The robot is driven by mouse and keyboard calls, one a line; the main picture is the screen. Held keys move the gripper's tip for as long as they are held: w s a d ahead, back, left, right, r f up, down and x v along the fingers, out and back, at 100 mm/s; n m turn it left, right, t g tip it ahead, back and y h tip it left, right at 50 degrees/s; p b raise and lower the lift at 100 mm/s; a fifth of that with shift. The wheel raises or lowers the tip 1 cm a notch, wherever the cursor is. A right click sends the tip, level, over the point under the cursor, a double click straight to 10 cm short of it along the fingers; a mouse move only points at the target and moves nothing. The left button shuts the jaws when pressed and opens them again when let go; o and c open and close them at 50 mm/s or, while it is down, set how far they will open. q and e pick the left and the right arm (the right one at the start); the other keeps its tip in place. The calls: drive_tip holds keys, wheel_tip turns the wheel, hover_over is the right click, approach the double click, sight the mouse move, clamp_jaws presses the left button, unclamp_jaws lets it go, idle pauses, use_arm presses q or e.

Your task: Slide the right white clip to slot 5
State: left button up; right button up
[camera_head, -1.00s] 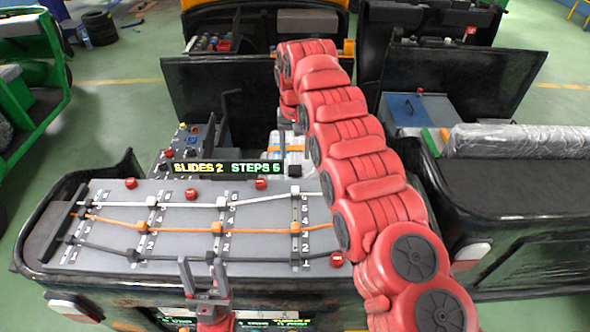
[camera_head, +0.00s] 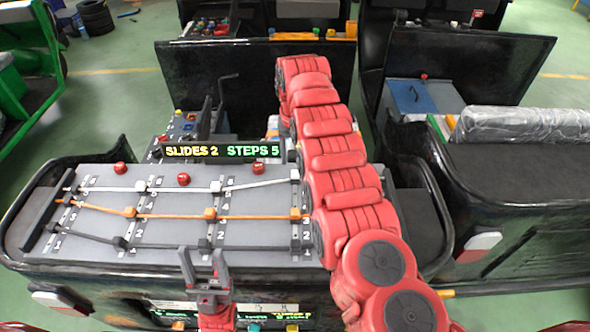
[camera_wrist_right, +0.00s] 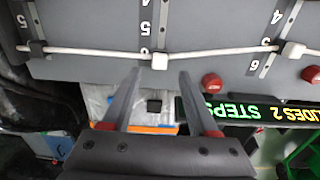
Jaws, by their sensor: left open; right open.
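The right white clip (camera_head: 294,175) sits on the right rail at the far end of the white cable. In the right wrist view it is the small white block (camera_wrist_right: 160,61) beside the number 6. My right gripper (camera_wrist_right: 159,75) is open, its two fingers pointing at this clip from the panel's far side. The fingertips are just short of the clip, one toward each side. In the head view my right arm hides most of this gripper. My left gripper (camera_head: 201,252) is open, pointing up at the panel's near edge, holding nothing.
The middle white clip (camera_head: 212,186) and left white clip (camera_head: 140,186) share the cable. Orange and dark cables run nearer. The display (camera_head: 222,152) reads SLIDES 2 STEPS 5. Red knobs (camera_head: 183,179) stand along the far edge. My right arm covers the panel's right end.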

sight(295, 172)
wheel_tip(295, 172, down, 5)
drive_tip(key=shift+w+d+r+p, duration=0.1)
drive_tip(key=shift+p, duration=0.3)
drive_tip(key=shift+f, duration=0.3)
clamp_jaws()
idle(1.0)
